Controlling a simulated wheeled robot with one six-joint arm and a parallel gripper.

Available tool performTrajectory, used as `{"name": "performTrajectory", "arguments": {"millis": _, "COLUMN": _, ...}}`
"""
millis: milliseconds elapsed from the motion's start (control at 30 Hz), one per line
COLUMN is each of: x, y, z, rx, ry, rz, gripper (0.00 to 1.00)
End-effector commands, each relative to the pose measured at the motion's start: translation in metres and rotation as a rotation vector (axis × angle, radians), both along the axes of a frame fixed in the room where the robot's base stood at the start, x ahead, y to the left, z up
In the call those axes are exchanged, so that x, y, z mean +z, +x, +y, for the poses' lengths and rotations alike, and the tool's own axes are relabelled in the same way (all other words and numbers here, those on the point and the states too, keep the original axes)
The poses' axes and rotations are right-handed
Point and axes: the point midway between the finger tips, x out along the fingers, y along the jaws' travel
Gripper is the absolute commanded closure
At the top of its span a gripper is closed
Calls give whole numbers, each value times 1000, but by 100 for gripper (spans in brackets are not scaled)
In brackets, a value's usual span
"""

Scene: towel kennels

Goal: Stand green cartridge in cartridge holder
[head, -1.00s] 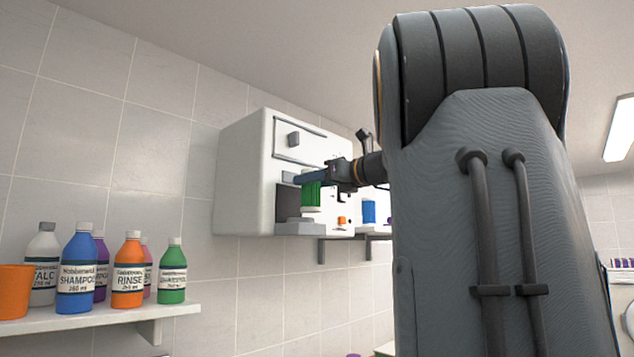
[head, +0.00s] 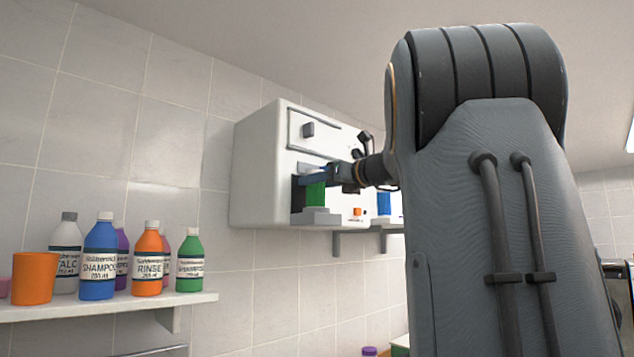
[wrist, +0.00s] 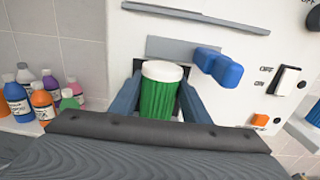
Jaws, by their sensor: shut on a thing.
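The green cartridge (head: 316,194) is ribbed, with a white cap on top that shows in the wrist view (wrist: 161,72). It is upright between the two blue fingers of my gripper (wrist: 160,108), which is shut on it. The cartridge holder looks like the grey ledge (head: 315,216) in the dark recess at the lower front of the white wall unit (head: 262,170). In the head view the cartridge is directly over this ledge, its lower end at or just above it. Contact with the ledge cannot be told. My gripper hides part of the recess.
A blue lever (wrist: 218,66) sticks out of the unit just above and right of the cartridge. An ON/OFF switch (wrist: 287,82) and an orange button (wrist: 260,120) are to its right. A shelf of bottles (head: 185,299) is at left. A blue cartridge (head: 384,203) stands right of the unit.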

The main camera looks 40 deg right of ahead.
Motion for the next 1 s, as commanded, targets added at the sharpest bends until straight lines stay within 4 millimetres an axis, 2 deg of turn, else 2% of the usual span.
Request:
{"name": "performTrajectory", "arguments": {"millis": 400, "x": -2, "y": 0, "z": 0, "rx": 0, "ry": 0, "rz": -1, "gripper": 82}}
{"name": "performTrajectory", "arguments": {"millis": 433, "x": -2, "y": 0, "z": 0, "rx": 0, "ry": 0, "rz": -1, "gripper": 54}}
{"name": "performTrajectory", "arguments": {"millis": 533, "x": -2, "y": 0, "z": 0, "rx": 0, "ry": 0, "rz": -1, "gripper": 37}}
{"name": "performTrajectory", "arguments": {"millis": 567, "x": -2, "y": 0, "z": 0, "rx": 0, "ry": 0, "rz": -1, "gripper": 36}}
{"name": "performTrajectory", "arguments": {"millis": 867, "x": -3, "y": -2, "z": 0, "rx": -1, "ry": 0, "rz": -1, "gripper": 36}}
{"name": "performTrajectory", "arguments": {"millis": 1000, "x": -2, "y": -16, "z": -3, "rx": -3, "ry": -1, "rz": -2, "gripper": 36}}
